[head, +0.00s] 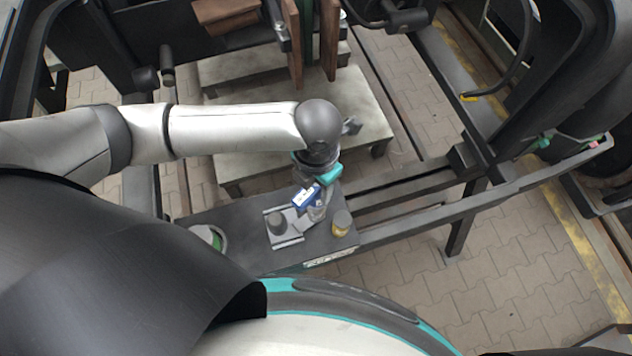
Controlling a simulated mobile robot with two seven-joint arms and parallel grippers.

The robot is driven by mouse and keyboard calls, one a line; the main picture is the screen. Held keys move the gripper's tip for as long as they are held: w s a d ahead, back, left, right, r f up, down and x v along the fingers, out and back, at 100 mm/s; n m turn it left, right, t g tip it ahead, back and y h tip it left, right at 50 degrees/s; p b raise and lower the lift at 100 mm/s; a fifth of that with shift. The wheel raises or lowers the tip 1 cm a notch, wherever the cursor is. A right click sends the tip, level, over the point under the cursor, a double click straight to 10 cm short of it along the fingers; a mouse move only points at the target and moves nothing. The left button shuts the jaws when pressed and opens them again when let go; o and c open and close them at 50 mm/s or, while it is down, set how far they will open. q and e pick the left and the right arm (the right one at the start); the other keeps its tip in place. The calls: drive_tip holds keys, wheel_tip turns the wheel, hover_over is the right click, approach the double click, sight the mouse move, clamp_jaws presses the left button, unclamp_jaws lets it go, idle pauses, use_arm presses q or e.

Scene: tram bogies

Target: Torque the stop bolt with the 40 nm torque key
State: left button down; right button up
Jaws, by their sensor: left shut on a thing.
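My left gripper (316,208) points down over a dark bench (232,217) in the middle of the head view. It is shut on a small blue-and-white thing (304,196); I cannot tell for sure whether this is the 40 nm torque key. My wrist and the gripper body hide part of it. I cannot make out the stop bolt. My right gripper is not in view.
A grey plate (292,240) with a dark round piece (277,222) lies on the bench by the gripper. A yellow-topped pot (342,223) stands just right, a green-rimmed round container (209,238) left. Dark rails and frames surround; paved floor (500,245) is clear at right.

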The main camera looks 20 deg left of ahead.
use_arm(q)
drive_tip(key=shift+f+b, duration=1.75)
drive_tip(key=shift+f, duration=1.4)
drive_tip(key=shift+r+m, duration=0.1)
drive_tip(key=shift+m, duration=0.9)
drive_tip(key=shift+m+p, duration=0.4)
drive_tip(key=shift+m, duration=0.6)
